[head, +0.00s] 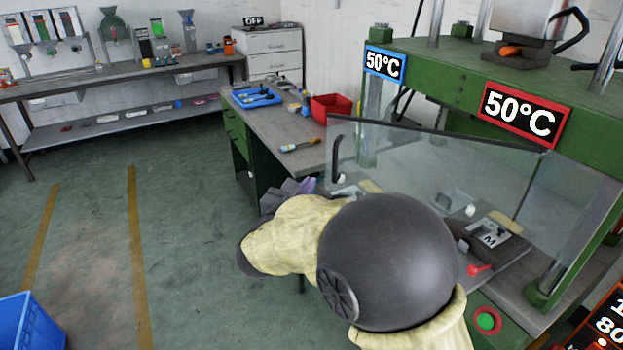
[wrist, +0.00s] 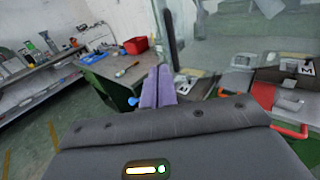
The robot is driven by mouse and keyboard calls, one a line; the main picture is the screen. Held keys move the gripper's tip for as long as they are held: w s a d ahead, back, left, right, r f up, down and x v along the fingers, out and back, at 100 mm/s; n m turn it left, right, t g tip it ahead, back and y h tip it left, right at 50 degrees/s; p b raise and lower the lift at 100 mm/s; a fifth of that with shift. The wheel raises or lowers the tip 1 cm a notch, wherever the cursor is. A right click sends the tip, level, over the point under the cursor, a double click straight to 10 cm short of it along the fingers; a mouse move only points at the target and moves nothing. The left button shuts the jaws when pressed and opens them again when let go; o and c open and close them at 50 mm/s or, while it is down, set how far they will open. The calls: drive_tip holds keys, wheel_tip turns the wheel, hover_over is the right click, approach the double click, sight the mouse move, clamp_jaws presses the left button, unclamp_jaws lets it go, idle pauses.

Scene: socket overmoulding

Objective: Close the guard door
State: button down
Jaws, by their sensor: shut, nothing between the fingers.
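The guard door (head: 415,165) is a clear panel with a dark top edge on the front of the green press. Its free left edge stands out past the press's left post, so it looks partly open. Its black upright handle (head: 337,160) is near that left edge; in the wrist view the handle (wrist: 170,38) rises just beyond my fingertips. My gripper (head: 300,187) is shut and empty, at the left of the door and below the handle. Its purple fingers (wrist: 159,78) lie side by side in the wrist view. I cannot tell whether they touch the door.
Behind the panel is a mould marked M (head: 490,238) with a red handle (head: 480,268). A green button (head: 486,320) is at the press front. A workbench (head: 285,135) with a red bin (head: 331,106) stands behind. The floor at left is clear, except a blue crate (head: 30,322).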

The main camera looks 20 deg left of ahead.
sight(331, 153)
drive_tip(key=w+p, duration=0.3)
drive_tip(key=w, duration=0.9)
drive_tip(key=shift+w, duration=0.2)
